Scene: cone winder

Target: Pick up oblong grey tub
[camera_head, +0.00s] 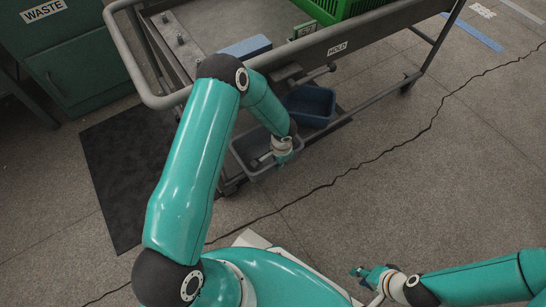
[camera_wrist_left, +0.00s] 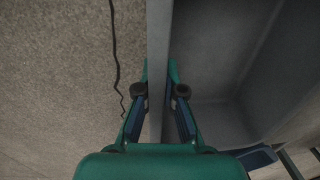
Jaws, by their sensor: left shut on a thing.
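The oblong grey tub (camera_head: 243,152) is below the side of the trolley in the head view, partly covered by my left arm. My left gripper (camera_head: 284,159) is at its near right side. In the left wrist view, the fingers of my left gripper (camera_wrist_left: 159,82) stand on either side of the tub's wall (camera_wrist_left: 157,50) and are shut on it. The tub's inside shows to the right of the wall, with bare floor to the left. My right gripper (camera_head: 370,277) is away at the lower right, above the floor; its finger opening is too small to tell.
A blue tub (camera_head: 312,101) stands just behind and to the right. A dark mat (camera_head: 112,175) lies left. A green waste cabinet (camera_head: 80,65) stands back left. Floor to the right is clear.

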